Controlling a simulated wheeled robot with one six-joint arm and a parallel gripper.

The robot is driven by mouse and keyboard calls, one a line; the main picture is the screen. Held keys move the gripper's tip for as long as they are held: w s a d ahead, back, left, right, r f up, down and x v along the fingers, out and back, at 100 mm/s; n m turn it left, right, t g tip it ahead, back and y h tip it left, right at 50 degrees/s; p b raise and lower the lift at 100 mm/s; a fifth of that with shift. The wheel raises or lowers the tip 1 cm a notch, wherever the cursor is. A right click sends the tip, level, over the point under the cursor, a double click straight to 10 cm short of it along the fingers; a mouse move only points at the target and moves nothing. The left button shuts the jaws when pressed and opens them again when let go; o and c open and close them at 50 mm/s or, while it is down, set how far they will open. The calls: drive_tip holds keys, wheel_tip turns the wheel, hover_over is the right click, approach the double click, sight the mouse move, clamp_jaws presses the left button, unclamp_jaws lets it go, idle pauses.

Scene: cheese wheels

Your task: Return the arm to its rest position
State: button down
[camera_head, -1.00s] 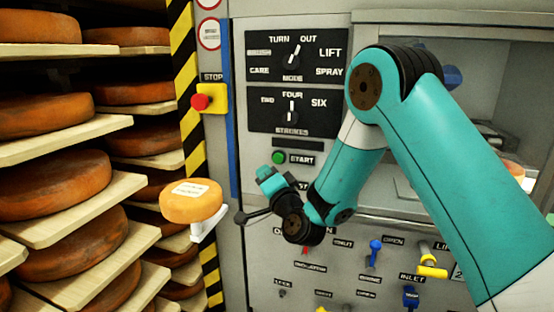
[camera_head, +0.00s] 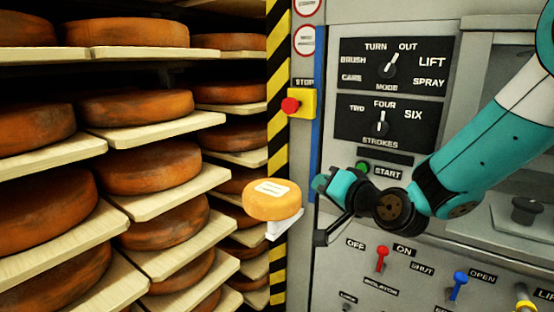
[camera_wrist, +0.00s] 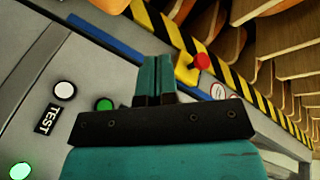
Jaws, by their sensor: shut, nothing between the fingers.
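My arm, teal with dark joints, reaches in from the right in the head view, in front of the grey control panel (camera_head: 350,22). My gripper (camera_head: 322,236) is at the arm's left end, just right of a small yellow-orange cheese wheel with a white label (camera_head: 272,199). I cannot tell from this view how far apart they are in depth. In the wrist view my gripper (camera_wrist: 154,62) shows its two teal fingers together, with nothing between them. The green START button (camera_head: 362,168) sits just above the gripper in the head view.
Shelves of brown cheese wheels (camera_head: 160,166) fill the left. A black-and-yellow striped post (camera_head: 279,95) and a red stop button on a yellow box (camera_head: 291,105) stand between shelves and panel. Red (camera_head: 381,259) and blue levers (camera_head: 458,285) project below the arm.

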drive_tip(key=s+a+n+g, duration=0.2)
drive_tip(key=s+n+g, duration=0.5)
drive_tip(key=s, duration=0.7)
drive_tip(key=s+d+n+g+h, duration=0.1)
drive_tip(key=s+d+g+h, duration=0.1)
drive_tip(key=s, duration=0.7)
drive_tip(key=s+d+n+g+h, duration=0.2)
drive_tip(key=s+d+g, duration=0.2)
drive_tip(key=s, duration=0.4)
drive_tip(key=shift+s+f+g, duration=0.35)
drive_tip(key=shift+f+g, duration=0.05)
drive_tip(key=shift+g, duration=0.1)
idle(4.4)
